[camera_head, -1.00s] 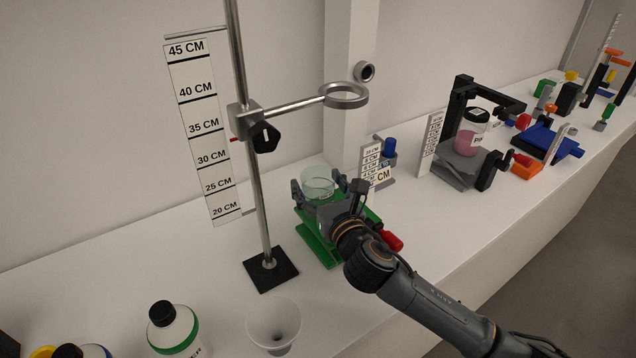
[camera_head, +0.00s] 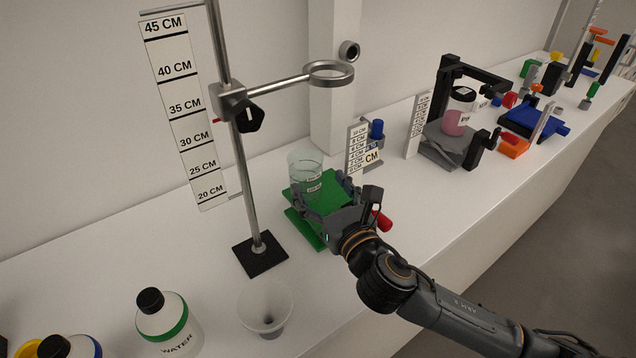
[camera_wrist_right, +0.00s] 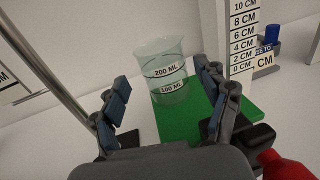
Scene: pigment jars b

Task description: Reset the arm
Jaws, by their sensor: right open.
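My right gripper (camera_head: 325,205) is open, low over the near part of a green lab jack (camera_head: 327,187) with a red knob. A clear glass beaker (camera_head: 304,164) stands upright on the jack, just beyond my fingertips. In the right wrist view the beaker (camera_wrist_right: 163,68) shows 200 ML and 100 ML marks. There it lies past the open fingers (camera_wrist_right: 174,92), with a gap on both sides, and nothing is held. My left gripper is not in view.
A ring stand (camera_head: 240,150) with a ring and a height scale (camera_head: 183,110) rises left of the jack. A funnel (camera_head: 266,310) and a water bottle (camera_head: 166,320) stand in front. A small scale (camera_head: 357,150) stands behind. A pink jar (camera_head: 458,115) is farther right.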

